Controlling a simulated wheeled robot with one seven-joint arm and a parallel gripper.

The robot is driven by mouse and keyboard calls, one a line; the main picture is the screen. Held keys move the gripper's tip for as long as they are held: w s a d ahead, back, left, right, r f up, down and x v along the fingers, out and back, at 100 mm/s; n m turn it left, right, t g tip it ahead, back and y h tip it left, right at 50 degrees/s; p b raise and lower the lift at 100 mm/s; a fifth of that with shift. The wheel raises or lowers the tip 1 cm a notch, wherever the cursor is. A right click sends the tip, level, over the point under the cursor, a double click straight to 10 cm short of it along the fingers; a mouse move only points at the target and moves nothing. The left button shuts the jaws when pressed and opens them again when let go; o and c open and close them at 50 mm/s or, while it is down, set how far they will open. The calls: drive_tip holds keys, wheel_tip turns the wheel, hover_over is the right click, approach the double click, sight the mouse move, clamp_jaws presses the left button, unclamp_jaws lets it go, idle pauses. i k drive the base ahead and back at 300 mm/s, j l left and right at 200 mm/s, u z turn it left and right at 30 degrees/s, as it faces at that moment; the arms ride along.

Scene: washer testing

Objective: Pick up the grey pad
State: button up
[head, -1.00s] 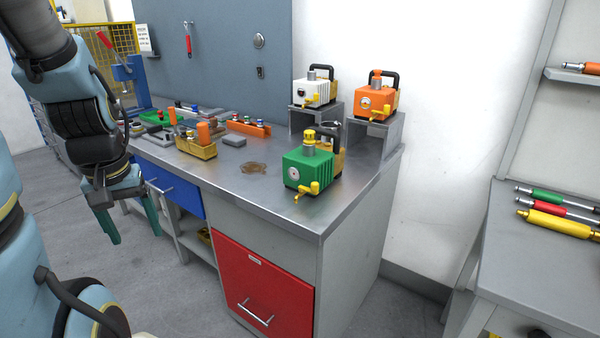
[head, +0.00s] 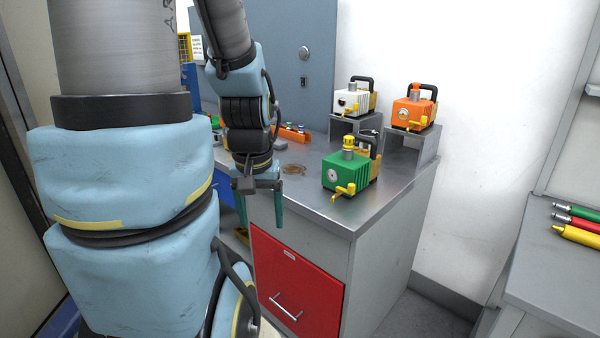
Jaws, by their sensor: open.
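The grey pad (head: 280,145) is a small flat grey block on the metal workbench (head: 323,213). In the head view only its right part shows, just right of my arm; the rest is hidden behind the arm. My gripper (head: 261,214) has teal fingers and points down, with the fingers apart and nothing seen between them. It appears in front of the bench's front edge, lower in the picture than the pad and apart from it.
A green pump (head: 345,174) stands near the bench's front right. A white pump (head: 352,102) and an orange pump (head: 412,113) stand on metal risers behind. An orange rack (head: 294,134) lies beyond the pad. My arm hides the bench's left part.

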sight(279, 144)
drive_tip(key=i+j+u, duration=0.2)
drive_tip(key=i, duration=0.35)
drive_tip(key=i+j+u, duration=0.15)
drive_tip(key=i, duration=0.45)
drive_tip(key=i+j+u, duration=0.2)
drive_tip(key=i, duration=0.35)
